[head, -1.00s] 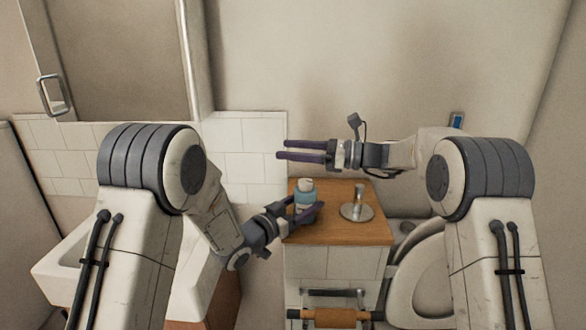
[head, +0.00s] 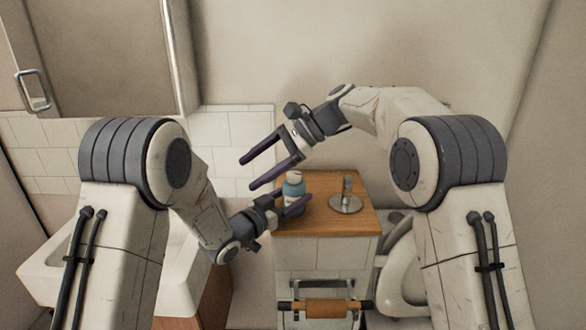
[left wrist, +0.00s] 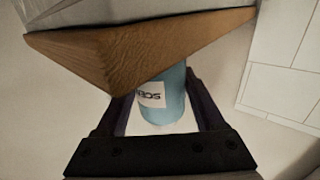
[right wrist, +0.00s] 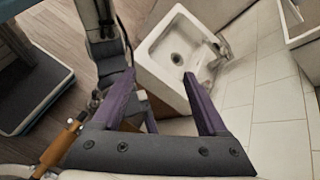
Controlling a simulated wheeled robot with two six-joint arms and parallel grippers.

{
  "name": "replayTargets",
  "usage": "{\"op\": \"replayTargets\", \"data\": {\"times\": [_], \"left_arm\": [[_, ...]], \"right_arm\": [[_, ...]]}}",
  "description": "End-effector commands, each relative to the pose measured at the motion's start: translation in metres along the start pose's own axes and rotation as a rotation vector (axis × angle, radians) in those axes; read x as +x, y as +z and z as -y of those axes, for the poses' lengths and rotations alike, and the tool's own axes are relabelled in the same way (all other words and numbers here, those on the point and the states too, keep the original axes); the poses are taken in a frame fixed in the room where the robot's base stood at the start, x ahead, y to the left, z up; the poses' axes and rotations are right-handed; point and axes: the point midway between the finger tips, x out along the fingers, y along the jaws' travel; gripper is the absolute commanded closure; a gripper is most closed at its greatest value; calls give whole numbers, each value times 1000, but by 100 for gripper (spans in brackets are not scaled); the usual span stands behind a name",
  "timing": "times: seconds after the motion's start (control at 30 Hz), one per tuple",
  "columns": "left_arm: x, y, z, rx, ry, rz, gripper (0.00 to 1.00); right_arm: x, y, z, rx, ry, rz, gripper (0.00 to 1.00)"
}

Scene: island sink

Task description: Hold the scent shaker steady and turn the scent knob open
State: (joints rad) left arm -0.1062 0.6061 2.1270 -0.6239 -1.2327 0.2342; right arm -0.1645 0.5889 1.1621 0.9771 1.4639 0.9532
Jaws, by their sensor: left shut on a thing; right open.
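The scent shaker (head: 293,188) is a blue bottle with a white top, standing near the left edge of the wooden counter top (head: 328,222). In the left wrist view the blue shaker (left wrist: 172,92) shows a white label with dark letters, between the fingers. My left gripper (head: 294,204) is shut on the shaker body, low on its side. My right gripper (head: 248,174) is open and empty, up and to the left of the shaker in the head view, its purple fingers pointing down-left. The right wrist view shows nothing between these fingers (right wrist: 159,74).
A metal fitting on a round plate (head: 346,202) stands right of the shaker on the counter. A white sink (right wrist: 172,48) is at the left.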

Motion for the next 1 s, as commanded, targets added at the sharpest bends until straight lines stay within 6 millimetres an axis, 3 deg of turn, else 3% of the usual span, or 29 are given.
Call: {"op": "replayTargets", "data": {"times": [0.13, 0.27, 0.5, 0.73, 0.87, 1.0], "left_arm": [[0, 0, 0, 0, 0, 0, 95], [0, 0, 0, 0, 0, 0, 95], [0, 0, 0, 0, 0, 0, 95], [0, 0, 0, 0, 0, 0, 95], [0, 0, 0, 0, 0, 0, 95], [0, 0, 0, 0, 0, -1, 95]], "right_arm": [[2, 0, -14, -250, 169, -227, 24], [-12, -4, -18, -453, 306, -430, 24], [-61, 1, -3, -746, 505, -779, 24], [-95, 12, 11, -866, 601, -967, 24], [-99, 10, 13, -882, 617, -998, 24], [-92, -7, 11, -880, 621, -998, 24]]}}
